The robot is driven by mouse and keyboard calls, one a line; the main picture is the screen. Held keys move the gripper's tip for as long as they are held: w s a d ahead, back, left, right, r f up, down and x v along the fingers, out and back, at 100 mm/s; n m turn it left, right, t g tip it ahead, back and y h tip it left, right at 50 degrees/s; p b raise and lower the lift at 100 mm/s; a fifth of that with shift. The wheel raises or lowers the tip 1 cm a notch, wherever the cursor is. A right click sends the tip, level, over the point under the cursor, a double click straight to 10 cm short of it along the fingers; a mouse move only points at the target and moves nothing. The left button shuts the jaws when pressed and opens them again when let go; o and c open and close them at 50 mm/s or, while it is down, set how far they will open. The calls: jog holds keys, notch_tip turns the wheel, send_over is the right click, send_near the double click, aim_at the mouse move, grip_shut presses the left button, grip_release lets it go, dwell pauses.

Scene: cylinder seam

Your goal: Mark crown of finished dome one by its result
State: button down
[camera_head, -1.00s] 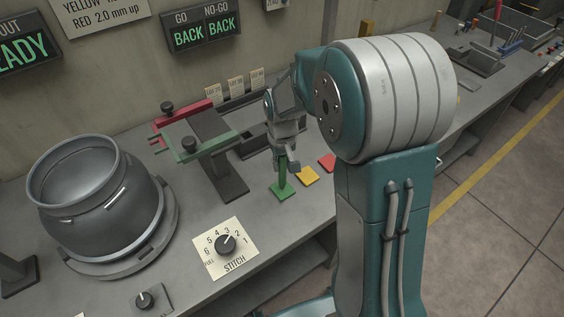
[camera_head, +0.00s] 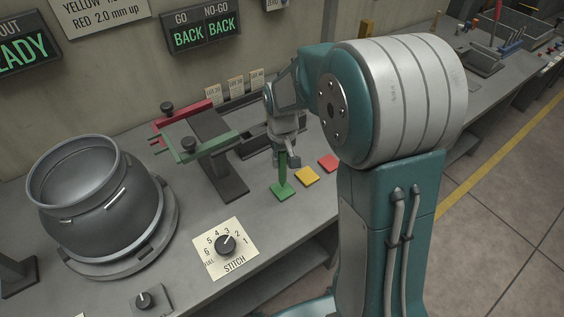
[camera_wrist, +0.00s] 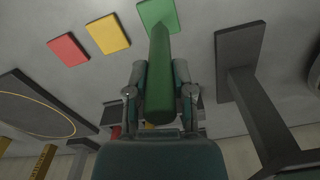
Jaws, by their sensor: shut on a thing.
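My gripper (camera_head: 284,156) points down over the bench and is shut on a slim green stick (camera_wrist: 159,85). The stick is upright, and its lower end meets a square green pad (camera_head: 282,191), which also shows in the wrist view (camera_wrist: 157,13). I cannot tell whether stick and pad are one piece. A yellow pad (camera_head: 306,177) and a red pad (camera_head: 328,162) lie in a row beside the green one. A grey rounded metal vessel (camera_head: 100,205) with an open collar sits on a round base at the left; no mark shows on it.
Green (camera_head: 211,144) and red (camera_head: 184,120) gauge arms stand on the bench between vessel and gripper. A stitch dial (camera_head: 225,245) lies in front. The go/no-go display (camera_head: 201,34) reads BACK on both sides.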

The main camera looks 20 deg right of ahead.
jog(key=shift+r, duration=2.65)
